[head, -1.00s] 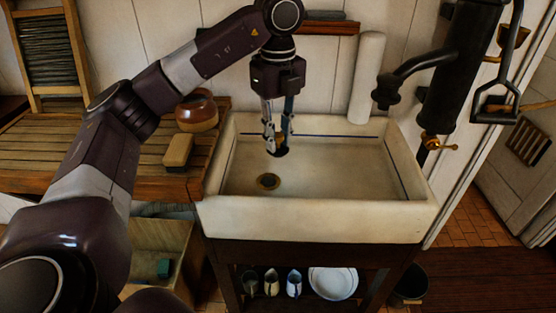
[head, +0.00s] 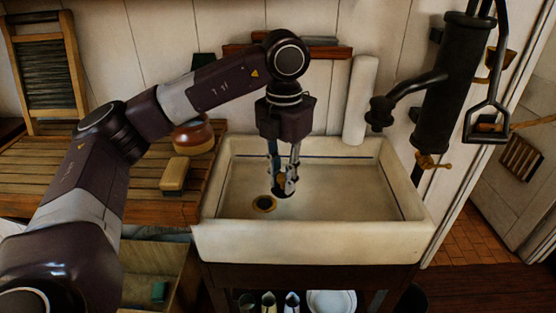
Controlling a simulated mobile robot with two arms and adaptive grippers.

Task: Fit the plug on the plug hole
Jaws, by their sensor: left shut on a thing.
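The plug hole (head: 264,203) is a brass-rimmed dark opening in the floor of the white sink (head: 340,240), left of the middle. My left gripper (head: 283,186) points down inside the sink, shut on the plug (head: 282,194), a dark disc with a brass-coloured upper part between the fingers. The plug is just right of the plug hole and slightly higher in the picture, apart from it. I cannot tell how far it is above the sink floor. The fingers partly hide the plug. My right gripper is not in view.
A scrubbing brush (head: 174,174) and a brown pot (head: 194,136) stand on the wooden draining board (head: 70,165) to the left. A black pump (head: 447,95) with a spout (head: 405,95) stands at the right. The right part of the sink is clear.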

